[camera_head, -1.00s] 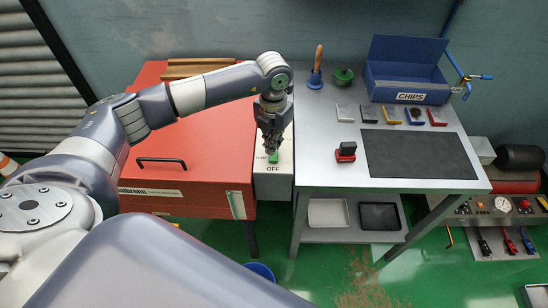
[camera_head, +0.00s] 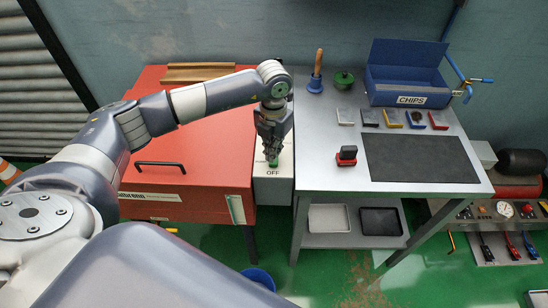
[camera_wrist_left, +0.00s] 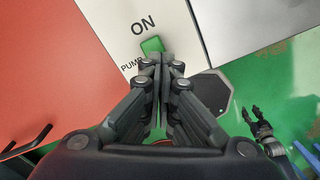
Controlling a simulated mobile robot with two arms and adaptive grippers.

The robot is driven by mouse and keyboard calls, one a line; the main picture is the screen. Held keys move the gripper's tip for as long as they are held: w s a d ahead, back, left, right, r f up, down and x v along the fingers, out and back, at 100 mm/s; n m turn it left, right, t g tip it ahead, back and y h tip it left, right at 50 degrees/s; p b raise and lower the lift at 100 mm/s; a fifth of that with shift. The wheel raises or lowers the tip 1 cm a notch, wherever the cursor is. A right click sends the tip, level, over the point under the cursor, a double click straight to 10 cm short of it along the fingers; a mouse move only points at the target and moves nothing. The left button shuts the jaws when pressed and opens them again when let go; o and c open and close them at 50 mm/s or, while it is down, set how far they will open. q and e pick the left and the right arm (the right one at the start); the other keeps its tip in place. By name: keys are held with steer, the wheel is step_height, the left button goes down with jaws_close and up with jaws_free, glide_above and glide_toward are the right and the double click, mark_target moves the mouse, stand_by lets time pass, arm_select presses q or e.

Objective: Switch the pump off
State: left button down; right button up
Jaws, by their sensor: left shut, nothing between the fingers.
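The pump switch is a green rocker (camera_head: 273,163) on a pale switch box (camera_head: 272,186), between the red cabinet and the grey table. OFF is printed on its near side. In the left wrist view, ON and PUMP are printed beside the green rocker (camera_wrist_left: 152,45). My left gripper (camera_head: 270,155) is shut and empty, pointing down at the rocker. Its fingertips (camera_wrist_left: 164,56) overlap the rocker's edge in the wrist view; whether they touch it I cannot tell. They hide part of it. A small dark two-pronged shape (camera_wrist_left: 256,118) at the right there may be my right gripper.
The red cabinet (camera_head: 185,135) with a black handle stands left of the box. The grey table (camera_head: 325,178) stands close on the right, with a red-and-black block (camera_head: 346,155) and a blue CHIPS box (camera_head: 408,88). A blue bucket (camera_head: 258,278) sits on the floor.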

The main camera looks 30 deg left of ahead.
arm_select(q)
steer(key=shift+f+b, duration=0.6)
steer(key=shift+f, duration=0.1)
stand_by(0.8)
steer(key=shift+f+b, duration=0.65)
steer(key=shift+f, duration=0.15)
steer(key=shift+s+r, duration=0.1)
stand_by(0.4)
steer(key=shift+w+r+p, duration=0.2)
steer(key=shift+r+p, duration=0.55)
steer(key=shift+r, duration=0.15)
steer(key=shift+r+p, duration=1.4)
steer(key=shift+r, duration=1.15)
steer(key=shift+s, duration=0.1)
